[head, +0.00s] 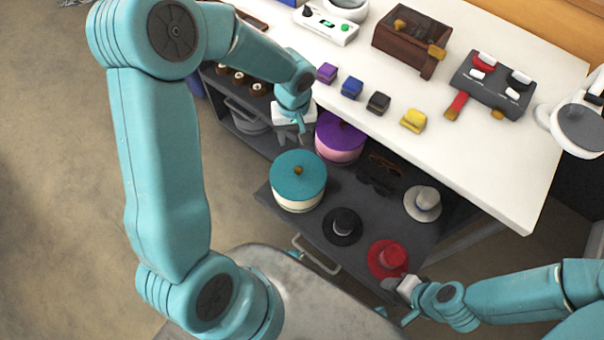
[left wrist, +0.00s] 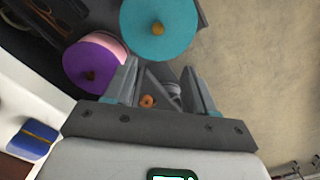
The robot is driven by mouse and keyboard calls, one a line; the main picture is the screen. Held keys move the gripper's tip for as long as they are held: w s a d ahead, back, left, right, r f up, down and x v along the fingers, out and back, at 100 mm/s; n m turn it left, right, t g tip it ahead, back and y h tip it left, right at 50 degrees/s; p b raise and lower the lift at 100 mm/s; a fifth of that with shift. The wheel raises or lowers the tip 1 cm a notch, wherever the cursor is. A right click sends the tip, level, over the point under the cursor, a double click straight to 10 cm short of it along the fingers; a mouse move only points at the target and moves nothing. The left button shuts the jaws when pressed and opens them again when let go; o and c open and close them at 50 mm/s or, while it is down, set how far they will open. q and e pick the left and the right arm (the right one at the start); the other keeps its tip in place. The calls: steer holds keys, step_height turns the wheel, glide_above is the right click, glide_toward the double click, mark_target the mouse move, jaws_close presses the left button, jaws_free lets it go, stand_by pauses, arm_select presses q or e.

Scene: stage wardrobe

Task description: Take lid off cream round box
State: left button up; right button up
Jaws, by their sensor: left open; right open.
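The cream round box (head: 297,204) stands at the left end of the pulled-out dark drawer in the head view. Its teal lid (head: 299,172) with a small golden-brown knob is on top; the lid also shows in the left wrist view (left wrist: 146,44). My left gripper (head: 297,134) is open and empty, behind the box and apart from it. In the left wrist view the lid lies beyond the open fingers (left wrist: 160,75). My right gripper (head: 402,300) is open near the drawer's front edge, close to the red hat (head: 388,260).
A pink box with a purple lid (head: 341,133) stands just behind the cream box. A black hat (head: 343,224) and a light grey hat (head: 423,202) share the drawer (head: 318,234). The white table (head: 480,170) overhangs the drawer's back and carries several small coloured boxes.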

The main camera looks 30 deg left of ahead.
arm_select(q)
steer(key=b, duration=0.2)
glide_above(298, 169)
steer(key=f, duration=1)
steer(key=shift+s+a+f, duration=0.2)
steer(key=shift+a, duration=0.05)
steer(key=f, duration=0.5)
steer(key=shift+w+d+f, duration=0.2)
steer(key=shift+d+f, duration=0.1)
steer(key=shift+f, duration=0.05)
jaws_close()
